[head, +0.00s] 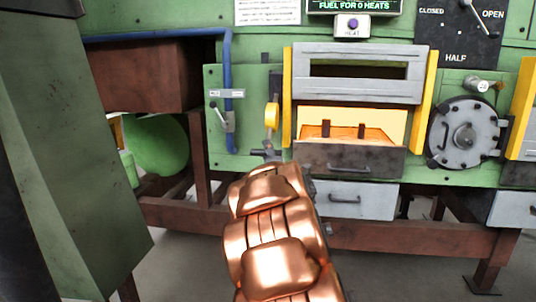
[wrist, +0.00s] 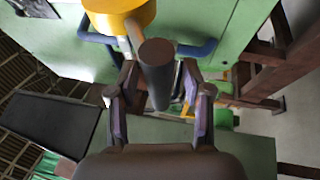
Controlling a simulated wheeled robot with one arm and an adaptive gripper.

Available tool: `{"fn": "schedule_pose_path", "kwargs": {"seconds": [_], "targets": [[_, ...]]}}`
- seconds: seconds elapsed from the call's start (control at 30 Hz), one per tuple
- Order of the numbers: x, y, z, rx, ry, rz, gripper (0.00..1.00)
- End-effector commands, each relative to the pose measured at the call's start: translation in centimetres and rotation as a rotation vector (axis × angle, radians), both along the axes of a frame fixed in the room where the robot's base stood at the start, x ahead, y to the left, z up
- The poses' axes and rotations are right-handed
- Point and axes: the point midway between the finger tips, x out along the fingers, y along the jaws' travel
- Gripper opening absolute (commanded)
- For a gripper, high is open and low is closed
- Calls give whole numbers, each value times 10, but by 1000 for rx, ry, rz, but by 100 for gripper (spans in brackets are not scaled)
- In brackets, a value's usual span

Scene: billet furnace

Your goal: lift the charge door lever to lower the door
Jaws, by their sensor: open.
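The charge door lever appears to be the yellow-hubbed lever (head: 271,115) left of the furnace opening. In the wrist view its yellow hub (wrist: 122,14) is at the top, with a dark grey round grip (wrist: 157,62) pointing toward the camera. My gripper (wrist: 159,72) is open, with one finger on each side of this grip; contact cannot be told. In the head view my copper arm hides most of my gripper, just below the lever. A grey door panel (head: 358,88) sits between yellow posts, above the glowing opening (head: 385,122).
A smaller lever (head: 222,118) on a labelled plate and a blue pipe (head: 229,85) are close on the left. A round grey hatch (head: 464,135) is at the right. A dark drawer-like panel (head: 350,160) is below the opening. A green cabinet (head: 75,150) stands at far left.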

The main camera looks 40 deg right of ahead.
Motion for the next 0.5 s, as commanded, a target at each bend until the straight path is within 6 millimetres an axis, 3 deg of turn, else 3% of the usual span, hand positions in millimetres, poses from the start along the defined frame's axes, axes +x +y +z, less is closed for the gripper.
{"fn": "schedule_pose_path", "kwargs": {"seconds": [0.13, 0.5], "targets": [[0, 0, 0, 0, 0, 0, 49], [0, 0, -1, 1, 2, 0, 10]]}}
